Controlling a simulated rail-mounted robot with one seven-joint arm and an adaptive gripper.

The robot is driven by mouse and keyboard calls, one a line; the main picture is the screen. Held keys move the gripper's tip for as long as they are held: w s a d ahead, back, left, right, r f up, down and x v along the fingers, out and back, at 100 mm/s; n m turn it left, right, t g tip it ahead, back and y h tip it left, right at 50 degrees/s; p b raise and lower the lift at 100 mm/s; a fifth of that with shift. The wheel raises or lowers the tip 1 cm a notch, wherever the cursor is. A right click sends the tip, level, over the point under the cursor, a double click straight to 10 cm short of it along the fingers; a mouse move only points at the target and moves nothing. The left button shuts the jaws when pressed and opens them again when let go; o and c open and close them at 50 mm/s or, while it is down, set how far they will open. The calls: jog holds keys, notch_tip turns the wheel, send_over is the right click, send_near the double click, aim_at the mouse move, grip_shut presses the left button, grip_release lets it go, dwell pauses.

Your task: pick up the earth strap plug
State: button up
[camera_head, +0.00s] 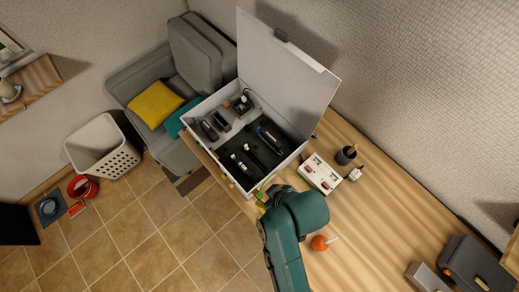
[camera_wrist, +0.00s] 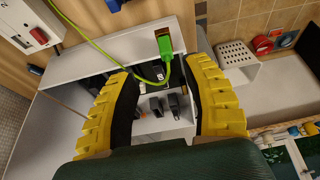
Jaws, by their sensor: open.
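The earth strap plug, a bright green block (camera_wrist: 164,42), shows in the wrist view with a green-yellow cable (camera_wrist: 98,46) looping from it to the upper left. It appears just beyond and between the tips of my gripper (camera_wrist: 162,68), whose yellow fingers are spread with nothing held between them. I cannot tell the exact depth between plug and fingers. In the head view a green-yellow cable (camera_head: 265,184) shows by the table's left edge, next to my arm. The plug and most of my gripper are not clear there.
An open white case (camera_head: 232,189) with dark devices stands beside my gripper, its lid (camera_head: 285,60) raised. A white unit with red switches (camera_head: 320,173), a dark cup (camera_head: 346,155) and an orange object (camera_head: 320,243) stand on the wooden table (camera_head: 385,225). The table's right-hand middle is mostly clear.

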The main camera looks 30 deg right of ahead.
aim_at(261, 196)
jog(key=x, duration=0.9)
jog(key=shift+w+a+p, duration=0.1)
jog(key=shift+a+p, duration=0.2)
jog(key=shift+a, duration=0.1)
jog(key=c, duration=0.9)
